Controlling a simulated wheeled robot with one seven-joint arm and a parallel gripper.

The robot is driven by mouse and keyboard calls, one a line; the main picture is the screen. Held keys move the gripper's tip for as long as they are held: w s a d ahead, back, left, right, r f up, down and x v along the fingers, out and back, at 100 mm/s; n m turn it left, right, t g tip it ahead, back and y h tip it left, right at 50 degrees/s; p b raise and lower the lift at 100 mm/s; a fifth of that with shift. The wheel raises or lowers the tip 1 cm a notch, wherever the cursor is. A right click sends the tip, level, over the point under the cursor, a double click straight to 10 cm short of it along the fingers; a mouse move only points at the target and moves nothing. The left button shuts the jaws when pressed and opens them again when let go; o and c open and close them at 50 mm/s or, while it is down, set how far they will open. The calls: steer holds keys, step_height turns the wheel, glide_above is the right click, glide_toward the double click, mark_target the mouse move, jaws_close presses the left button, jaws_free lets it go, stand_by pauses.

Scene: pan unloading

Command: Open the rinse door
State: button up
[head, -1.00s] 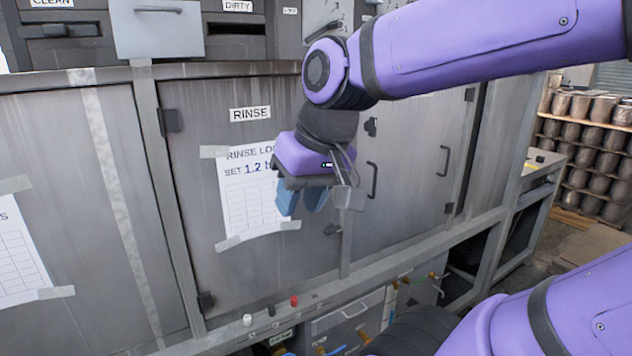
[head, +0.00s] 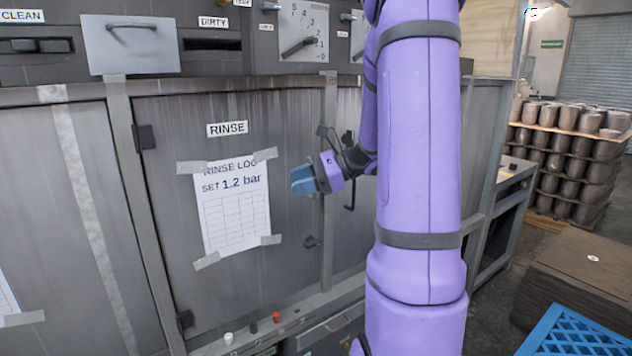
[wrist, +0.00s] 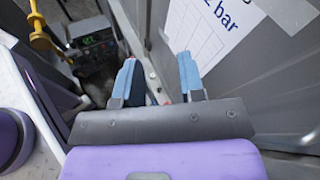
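The rinse door (head: 165,230) is a grey metal panel under a RINSE label (head: 228,128), with a taped rinse log sheet (head: 235,215) reading 1.2 bar. It looks shut, flush with its frame.
Right of the rinse door is another panel with a black bar handle (head: 350,195), partly behind my arm. A ledge below carries small knobs, one red (head: 276,317). Stacked pots (head: 560,150) and a blue crate (head: 575,335) stand at the right.

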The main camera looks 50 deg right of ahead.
steer(key=s+d+f+m+t+h, duration=0.1)
steer(key=d+f+m+t+h, duration=0.2)
steer(key=d, duration=0.6)
steer(key=s+d+f+m+t+h, duration=0.1)
steer(key=d+f+m+t, duration=0.25)
steer(key=d+m, duration=0.4)
steer(key=shift+n+t+h, duration=0.3)
steer(key=shift+n+t, duration=0.15)
steer(key=shift+n, duration=0.3)
steer(key=x, duration=0.6)
steer(key=d+r+x, duration=0.1)
steer(key=x, duration=0.3)
steer(key=shift+w+a, duration=0.1)
steer(key=shift+w, duration=0.1)
jaws_close()
